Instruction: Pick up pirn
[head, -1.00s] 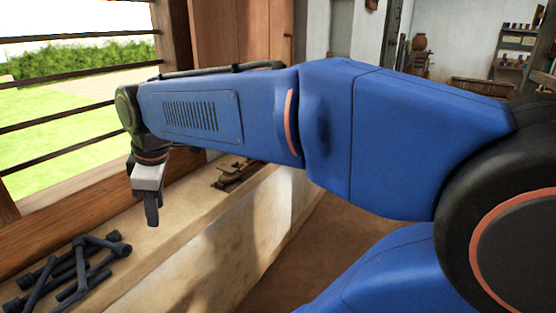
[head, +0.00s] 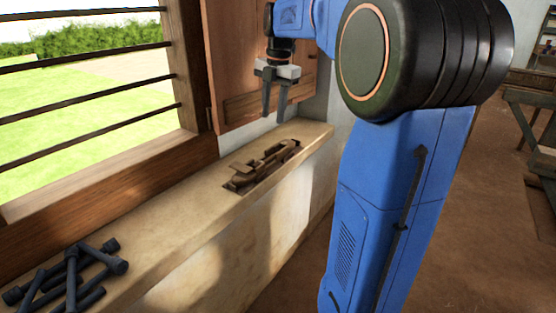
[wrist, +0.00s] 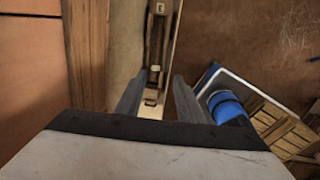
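Several dark rods with knobbed ends (head: 72,268) lie crossed in a heap on the sill at the lower left of the head view; they may be pirns, but I cannot be sure. A group of long brown wooden pieces (head: 262,165) lies farther along the sill. Similar pieces show between my fingers in the wrist view (wrist: 154,75). My gripper (head: 274,116) hangs pointing down above the far part of the sill, in front of the wooden shutter. Its two fingers are apart with nothing between them, as the wrist view also shows (wrist: 158,80).
The pale sill (head: 185,205) runs along the barred window (head: 90,95), with bare room between the dark rods and the brown pieces. A wooden shutter (head: 240,60) stands close behind my gripper. A wooden frame (head: 535,120) is at the far right.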

